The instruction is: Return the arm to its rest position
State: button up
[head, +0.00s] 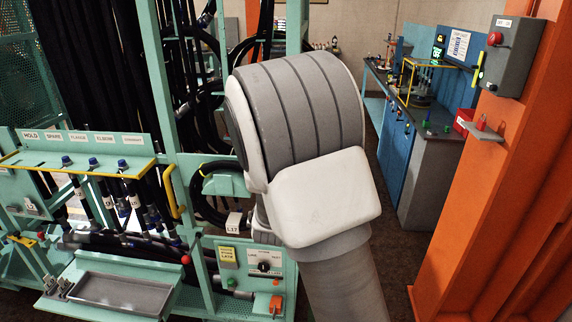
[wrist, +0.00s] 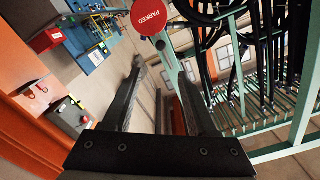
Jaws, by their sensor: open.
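My arm (head: 300,150) fills the middle of the head view, with a grey ribbed joint at the top and a white cover below it. It hides part of the hose rack behind it. My gripper is not visible in the head view. In the wrist view my gripper (wrist: 158,75) shows its two dark fingers, apart, with nothing between them. A round red tag marked PARKED (wrist: 158,17) shows beyond the fingertips, at the top of the wrist view. I cannot tell how far it is from the fingers.
A teal rack (head: 150,60) with black hoses stands on the left. A labelled hose holder (head: 85,140) and a grey tray (head: 122,292) are at its front. An orange column (head: 490,180) with a grey control box (head: 513,55) stands right. A blue workbench (head: 395,135) is behind.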

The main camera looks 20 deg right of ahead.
jog(key=shift+s+a, duration=0.1)
jog(key=shift+s, duration=0.05)
dwell(0.3)
jog(key=s+d+r+m+g+h+b, duration=0.25)
jog(key=s+d+m+g+h, duration=0.65)
jog(key=m, duration=1.1)
jog(key=s+d+f+m+g+y+b, duration=0.1)
jog(key=s+d+m+y, duration=0.1)
jog(key=s+m, duration=0.55)
jog(key=s+d+f+m+g+y, duration=0.1)
jog(key=s+d+m+g+y, duration=0.15)
jog(key=s+m, duration=0.45)
jog(key=s+a+f+m+y+b, duration=0.1)
jog(key=s+a+m+y, duration=0.2)
jog(key=a+m, duration=0.3)
jog(key=s+a+f+m+t+y+b, duration=0.1)
jog(key=s+a+m+y, duration=0.3)
jog(key=m, duration=0.8)
jog(key=s+a+f+m+y+b, duration=0.2)
jog(key=s+a+m+y, duration=0.2)
jog(key=a+m, duration=0.4)
jog(key=shift+s+f+m, duration=0.25)
jog(key=shift+m, duration=0.3)
